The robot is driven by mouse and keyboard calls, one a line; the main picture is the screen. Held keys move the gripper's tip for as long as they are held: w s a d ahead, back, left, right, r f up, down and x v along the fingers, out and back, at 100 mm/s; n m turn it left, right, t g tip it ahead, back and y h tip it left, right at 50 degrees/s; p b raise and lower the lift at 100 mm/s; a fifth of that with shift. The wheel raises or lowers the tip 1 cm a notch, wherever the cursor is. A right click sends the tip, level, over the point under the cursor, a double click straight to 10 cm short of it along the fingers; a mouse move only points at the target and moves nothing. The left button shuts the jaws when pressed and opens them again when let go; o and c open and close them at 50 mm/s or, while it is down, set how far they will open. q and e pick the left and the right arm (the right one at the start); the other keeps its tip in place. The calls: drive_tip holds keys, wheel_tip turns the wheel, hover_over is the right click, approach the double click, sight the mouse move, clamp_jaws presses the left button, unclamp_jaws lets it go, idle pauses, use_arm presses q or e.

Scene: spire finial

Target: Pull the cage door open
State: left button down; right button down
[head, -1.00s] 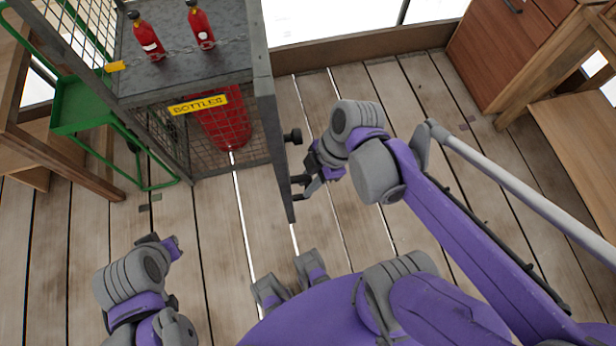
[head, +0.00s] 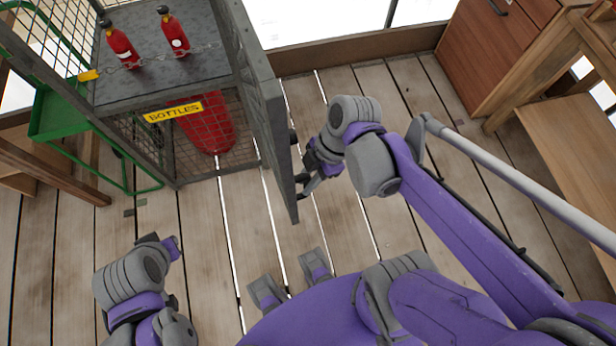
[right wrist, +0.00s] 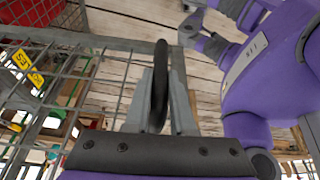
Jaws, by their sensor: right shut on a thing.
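The grey cage door (head: 264,110) stands ajar at the right side of the cage, seen nearly edge-on in the head view. Its mesh and frame (right wrist: 105,42) show in the right wrist view. My right gripper (head: 304,186) is at the door's near edge. In the right wrist view its two fingers (right wrist: 159,100) are closed on a dark upright door handle (right wrist: 160,70). My left gripper (head: 168,244) is low at the left, away from the cage; whether its jaws are open is unclear.
The cage holds a large red bottle (head: 208,128) behind a yellow label (head: 173,111). Two small red bottles (head: 121,46) stand on top behind a chain. A green trolley (head: 62,116) is at the left. A wooden cabinet (head: 490,50) is at the right. The plank floor between is open.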

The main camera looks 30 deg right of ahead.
idle(0.3)
drive_tip(key=c, duration=0.8)
unclamp_jaws()
drive_tip(key=shift+o, duration=0.2)
drive_tip(key=p+v, duration=0.1)
drive_tip(key=v, duration=0.9)
drive_tip(key=shift+r+p, duration=0.35)
drive_tip(key=shift+r, duration=0.05)
drive_tip(key=shift+d, duration=0.1)
